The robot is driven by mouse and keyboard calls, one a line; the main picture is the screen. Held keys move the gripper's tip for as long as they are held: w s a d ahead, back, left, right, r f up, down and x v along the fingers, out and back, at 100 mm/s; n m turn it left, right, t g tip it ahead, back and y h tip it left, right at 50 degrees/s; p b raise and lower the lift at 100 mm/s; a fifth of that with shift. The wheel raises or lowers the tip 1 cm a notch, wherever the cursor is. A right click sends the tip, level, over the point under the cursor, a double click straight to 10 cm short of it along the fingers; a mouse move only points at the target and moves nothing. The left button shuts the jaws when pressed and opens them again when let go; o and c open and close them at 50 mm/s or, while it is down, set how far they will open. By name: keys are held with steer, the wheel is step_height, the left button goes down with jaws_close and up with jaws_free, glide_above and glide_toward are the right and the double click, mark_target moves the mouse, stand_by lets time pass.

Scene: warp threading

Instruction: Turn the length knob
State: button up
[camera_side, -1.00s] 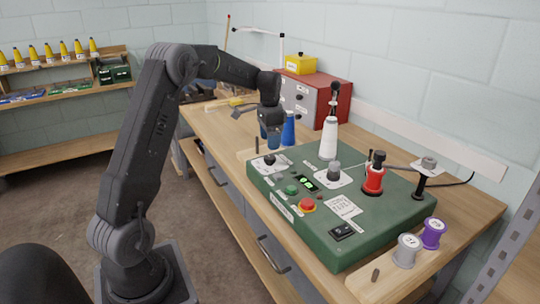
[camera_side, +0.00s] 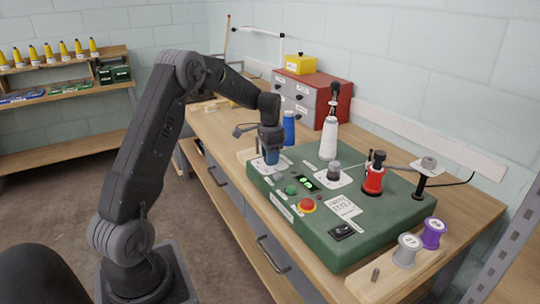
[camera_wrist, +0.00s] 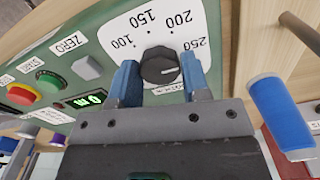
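The length knob (camera_wrist: 158,66) is dark and round, with a white pointer mark on its right side. It sits on a white dial (camera_wrist: 140,30) numbered from 100 to 250, and the mark points to the right, on the 250 side. My gripper (camera_wrist: 160,75) has its two blue fingers on either side of the knob. Hardly any gap shows, and I cannot tell whether they press on it. In the side view my gripper (camera_side: 271,158) is down at the far left corner of the green box (camera_side: 340,245), hiding the knob.
Near the knob are the ZERO button (camera_wrist: 86,67), a green button (camera_wrist: 48,82), a red button (camera_wrist: 20,94) and a lit display (camera_wrist: 88,99). A blue spool (camera_wrist: 283,115) stands close by. A white cone (camera_side: 328,140) and a red holder (camera_side: 374,178) stand farther right.

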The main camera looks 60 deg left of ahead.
steer(key=c, duration=0.5)
steer(key=shift+o, duration=0.2)
steer(key=n, duration=0.7)
steer(key=shift+n, duration=0.3)
steer(key=n, duration=0.5)
steer(key=shift+n, duration=2.5)
steer(key=shift+r, duration=0.1)
